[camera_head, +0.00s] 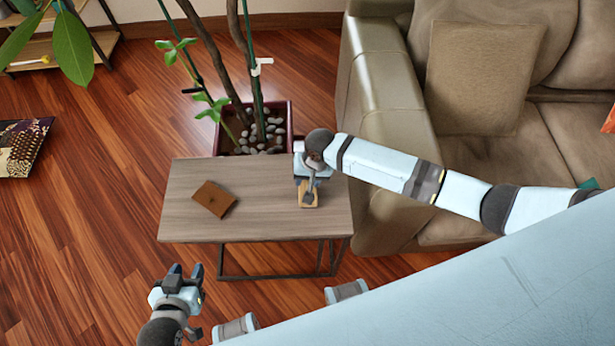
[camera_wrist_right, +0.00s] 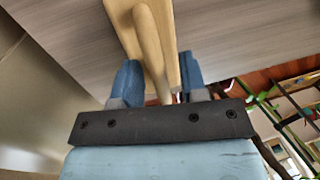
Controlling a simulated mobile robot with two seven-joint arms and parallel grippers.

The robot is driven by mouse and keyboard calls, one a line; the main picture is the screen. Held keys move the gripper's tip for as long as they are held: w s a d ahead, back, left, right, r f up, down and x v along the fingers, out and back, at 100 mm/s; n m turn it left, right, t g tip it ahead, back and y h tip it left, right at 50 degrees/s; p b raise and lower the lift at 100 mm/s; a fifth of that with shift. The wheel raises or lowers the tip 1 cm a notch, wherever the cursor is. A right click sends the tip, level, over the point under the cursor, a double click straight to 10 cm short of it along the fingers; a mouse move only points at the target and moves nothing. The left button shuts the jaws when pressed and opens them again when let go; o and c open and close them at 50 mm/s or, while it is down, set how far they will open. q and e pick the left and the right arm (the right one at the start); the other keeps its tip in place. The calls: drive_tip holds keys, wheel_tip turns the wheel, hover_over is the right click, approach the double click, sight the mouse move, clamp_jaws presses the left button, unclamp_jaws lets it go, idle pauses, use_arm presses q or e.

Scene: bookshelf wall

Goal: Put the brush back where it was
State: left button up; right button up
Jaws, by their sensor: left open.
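The brush (camera_head: 308,203) is light wood and shows at the right part of the grey-brown side table (camera_head: 255,228). My right gripper (camera_head: 309,182) is over it, coming down from above. In the right wrist view the brush (camera_wrist_right: 123,18), with its rounded handle, runs between the two blue fingers (camera_wrist_right: 162,88), which sit close against its sides. The lower part of the brush is hidden, and I cannot tell whether it touches the tabletop. My left gripper (camera_head: 186,272) is open and empty, off the table's front left side above the floor.
A brown notebook-like item (camera_head: 214,199) lies on the table's left half. A plant pot with pebbles (camera_head: 272,137) stands behind the table. A beige leather sofa (camera_head: 380,100) is close on the right. The floor at left is mostly clear.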

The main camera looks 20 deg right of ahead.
wheel_tip(320, 180, up, 12)
drive_tip(key=d+p, duration=0.1)
drive_tip(key=d, duration=0.1)
drive_tip(key=s+a+f, duration=0.1)
drive_tip(key=s+a+f+n+t+y, duration=0.1)
drive_tip(key=s, duration=0.1)
drive_tip(key=s+a+f+t+y, duration=0.1)
drive_tip(key=shift+s+a+f+n, duration=0.2)
drive_tip(key=shift+s+a+n, duration=0.1)
drive_tip(key=shift+a+n, duration=0.1)
drive_tip(key=s+d+n+t, duration=0.2)
drive_tip(key=s+d+t, duration=0.1)
drive_tip(key=s, duration=0.3)
drive_tip(key=s+d+f+n+t, duration=0.1)
drive_tip(key=s+d+n+t, duration=0.1)
drive_tip(key=s+t, duration=0.3)
drive_tip(key=shift+s+d+f+h, duration=0.3)
drive_tip(key=shift+s+d+h, duration=0.1)
drive_tip(key=shift+s+d, duration=0.5)
drive_tip(key=shift+a, duration=0.15)
